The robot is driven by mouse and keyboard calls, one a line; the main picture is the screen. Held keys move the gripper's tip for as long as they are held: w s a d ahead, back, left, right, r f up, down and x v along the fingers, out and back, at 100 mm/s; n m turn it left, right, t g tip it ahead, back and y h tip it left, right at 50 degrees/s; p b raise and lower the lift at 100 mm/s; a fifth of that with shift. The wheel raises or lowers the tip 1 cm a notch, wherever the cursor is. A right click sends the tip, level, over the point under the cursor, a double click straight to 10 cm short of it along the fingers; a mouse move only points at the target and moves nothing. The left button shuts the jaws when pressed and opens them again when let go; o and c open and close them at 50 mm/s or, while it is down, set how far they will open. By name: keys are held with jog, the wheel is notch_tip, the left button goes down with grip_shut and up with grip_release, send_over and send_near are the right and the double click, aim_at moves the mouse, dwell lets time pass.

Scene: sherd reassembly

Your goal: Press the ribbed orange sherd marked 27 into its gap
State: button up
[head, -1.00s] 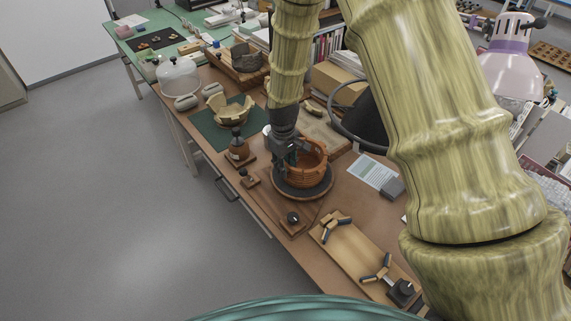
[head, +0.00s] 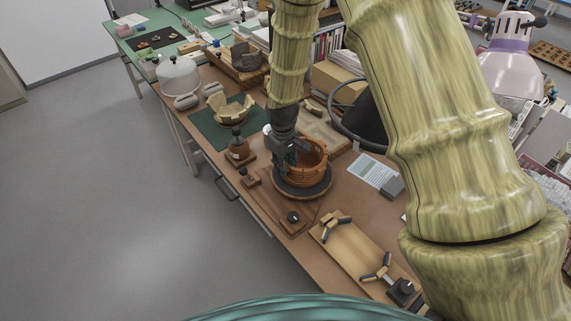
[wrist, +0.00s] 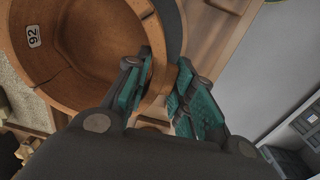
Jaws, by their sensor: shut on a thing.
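The ribbed orange pot (head: 313,172) stands on a dark round turntable (head: 302,193) on the brown bench. In the wrist view its hollow inside (wrist: 85,50) fills the upper left, with a white number label (wrist: 33,36) on its inner wall. My gripper (head: 287,158) is at the pot's left side wall. In the wrist view my gripper (wrist: 160,78) has its teal pads on both sides of a thin orange-brown sherd (wrist: 159,84), at the pot's wall. Its mark is not visible, and I cannot tell whether it sits flush in the gap.
A wooden board with dark-tipped supports (head: 352,246) lies in front of the turntable. A printed sheet (head: 372,170) lies right of the pot.

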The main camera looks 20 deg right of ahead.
dwell(0.3)
jog(key=o, duration=0.9)
jog(key=r, duration=1.2)
jog(key=shift+a, duration=0.25)
